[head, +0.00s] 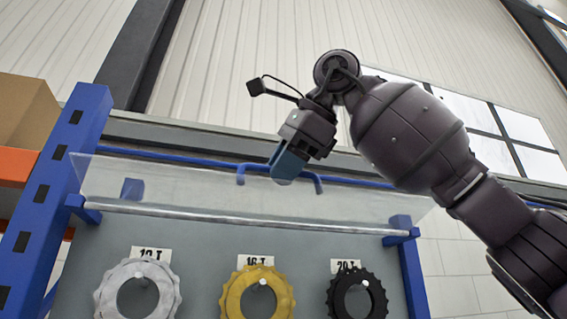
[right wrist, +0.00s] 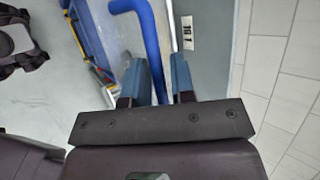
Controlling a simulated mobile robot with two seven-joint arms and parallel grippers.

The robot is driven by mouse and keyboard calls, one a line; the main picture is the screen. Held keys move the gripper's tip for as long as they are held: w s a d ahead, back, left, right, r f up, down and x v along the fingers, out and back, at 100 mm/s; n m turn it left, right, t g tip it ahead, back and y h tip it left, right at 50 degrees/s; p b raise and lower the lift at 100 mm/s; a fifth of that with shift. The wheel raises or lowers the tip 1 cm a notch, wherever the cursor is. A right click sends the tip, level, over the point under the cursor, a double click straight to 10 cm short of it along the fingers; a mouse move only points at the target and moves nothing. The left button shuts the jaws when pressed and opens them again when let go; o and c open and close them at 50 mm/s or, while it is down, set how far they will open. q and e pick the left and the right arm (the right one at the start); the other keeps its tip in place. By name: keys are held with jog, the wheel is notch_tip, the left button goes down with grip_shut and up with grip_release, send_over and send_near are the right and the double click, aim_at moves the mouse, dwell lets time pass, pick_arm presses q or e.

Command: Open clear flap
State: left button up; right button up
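The clear flap (head: 190,190) is a long transparent panel across the front of the gear rack. It slopes up from a pale rod above the gears, with its free edge raised. Its blue handle (head: 241,175) is a bent tube at the middle of the panel. My right gripper (head: 289,163) is at this handle, between its two ends, and hides part of it. In the right wrist view, the blue handle tube (right wrist: 148,40) runs between the fingers of my right gripper (right wrist: 160,75), which are close on either side of it. My left gripper is not in view.
Below the flap hang a white gear (head: 105,292), a yellow gear (head: 231,295) and a black gear (head: 338,295) on pegs with labels. Blue posts (head: 62,180) stand at both sides. An orange shelf (head: 16,166) with a cardboard box (head: 22,110) is at left.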

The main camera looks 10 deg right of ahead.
jog(key=shift+o, duration=1.2)
jog(key=shift+w, duration=0.2)
jog(key=shift+s+r, duration=0.15)
jog(key=shift+s, duration=0.2)
jog(key=v, duration=1)
jog(key=shift+s+d+r, duration=0.1)
jog(key=shift+s, duration=0.05)
